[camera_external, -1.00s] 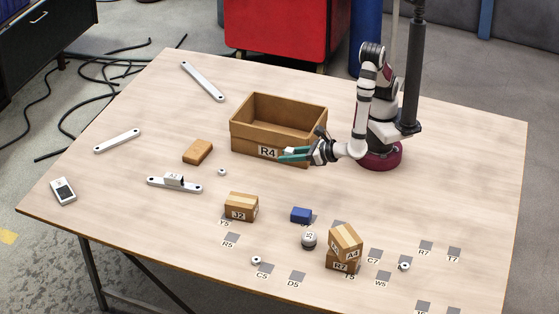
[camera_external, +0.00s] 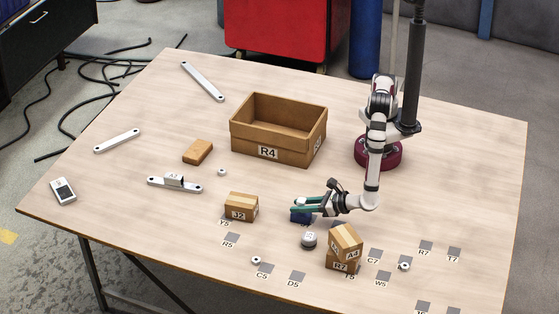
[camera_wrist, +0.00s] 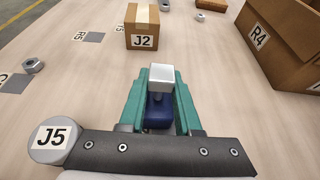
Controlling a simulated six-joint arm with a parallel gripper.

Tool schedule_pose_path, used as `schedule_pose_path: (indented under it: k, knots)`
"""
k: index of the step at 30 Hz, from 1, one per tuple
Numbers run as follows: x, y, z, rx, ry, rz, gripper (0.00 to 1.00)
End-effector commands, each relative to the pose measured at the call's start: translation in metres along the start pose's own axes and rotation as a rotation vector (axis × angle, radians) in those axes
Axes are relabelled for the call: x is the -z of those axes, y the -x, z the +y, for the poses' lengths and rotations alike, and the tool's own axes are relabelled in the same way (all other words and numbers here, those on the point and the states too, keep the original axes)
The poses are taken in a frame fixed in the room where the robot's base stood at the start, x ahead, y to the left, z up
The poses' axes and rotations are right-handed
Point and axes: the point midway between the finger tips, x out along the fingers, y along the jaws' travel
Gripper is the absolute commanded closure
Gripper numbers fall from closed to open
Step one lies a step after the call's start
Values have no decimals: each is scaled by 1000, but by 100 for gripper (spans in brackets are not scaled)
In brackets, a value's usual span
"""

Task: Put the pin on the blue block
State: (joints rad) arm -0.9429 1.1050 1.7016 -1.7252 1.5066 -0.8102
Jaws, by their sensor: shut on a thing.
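The blue block (camera_external: 301,218) sits on the table in front of the open box, partly hidden by my gripper (camera_external: 299,207). In the wrist view, the teal fingers of my gripper (camera_wrist: 160,90) are shut on the pin (camera_wrist: 161,76), a silver piece with a square top. The blue block (camera_wrist: 158,112) shows between the fingers, below and behind the pin. The pin is over or at the block; I cannot tell whether they touch. The pin's lower part is hidden.
A round grey weight J5 (camera_external: 309,240) stands close to the block, and also shows in the wrist view (camera_wrist: 57,138). Carton J2 (camera_external: 241,207) is to the left. Stacked cartons A4 and R7 (camera_external: 344,248) stand to the right. Open box R4 (camera_external: 300,154) is behind.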

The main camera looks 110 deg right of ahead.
Motion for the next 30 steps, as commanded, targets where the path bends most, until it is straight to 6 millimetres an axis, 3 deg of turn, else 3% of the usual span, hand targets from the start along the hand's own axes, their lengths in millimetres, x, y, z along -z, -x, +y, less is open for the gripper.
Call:
schedule_pose_path:
  k: [1,2,6,16,25,30]
  knots:
    - [1,-1,0,0,0,0,100]
    - [1,0,0,0,0,0,63]
    - [1,0,0,0,0,0,38]
    - [-2,4,0,-1,0,0,38]
    - [-1,83,1,-6,-1,0,38]
    - [-2,114,0,-2,0,0,38]
